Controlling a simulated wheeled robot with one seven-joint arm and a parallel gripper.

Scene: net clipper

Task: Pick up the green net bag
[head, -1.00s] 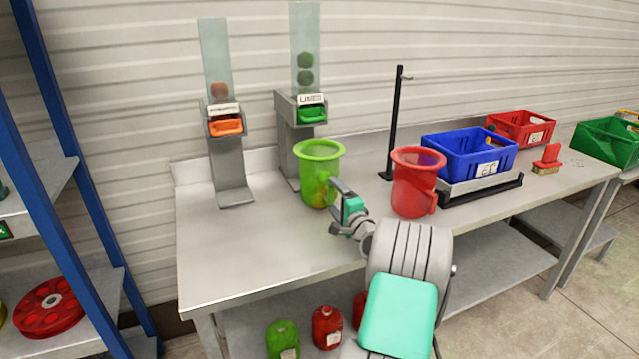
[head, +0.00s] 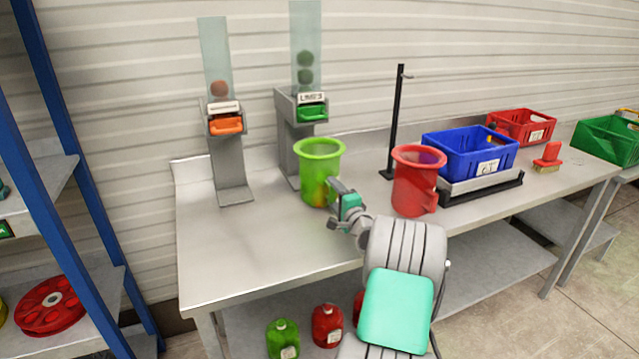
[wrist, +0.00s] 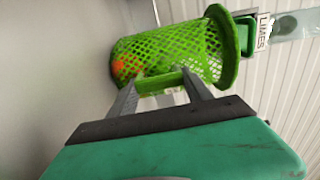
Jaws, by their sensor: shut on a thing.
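The green net bag (head: 319,170) stands upright on the workbench, in front of the green-lever dispenser; I cannot tell if its base touches the bench. In the wrist view the green net bag (wrist: 150,50) shows open mesh, a wide rim and an orange thing inside near its bottom. My gripper (head: 334,192) is at the bag's right front side. In the wrist view my gripper (wrist: 163,92) has its two fingers around the bag's green side handle and is shut on it. The far side of the bag is hidden.
A red net bag (head: 415,180) stands to the right, near a black post (head: 396,120). A blue crate (head: 470,150) sits on a scale behind it. Two dispensers, one with an orange lever (head: 227,125), stand at the back. The bench's left front is clear.

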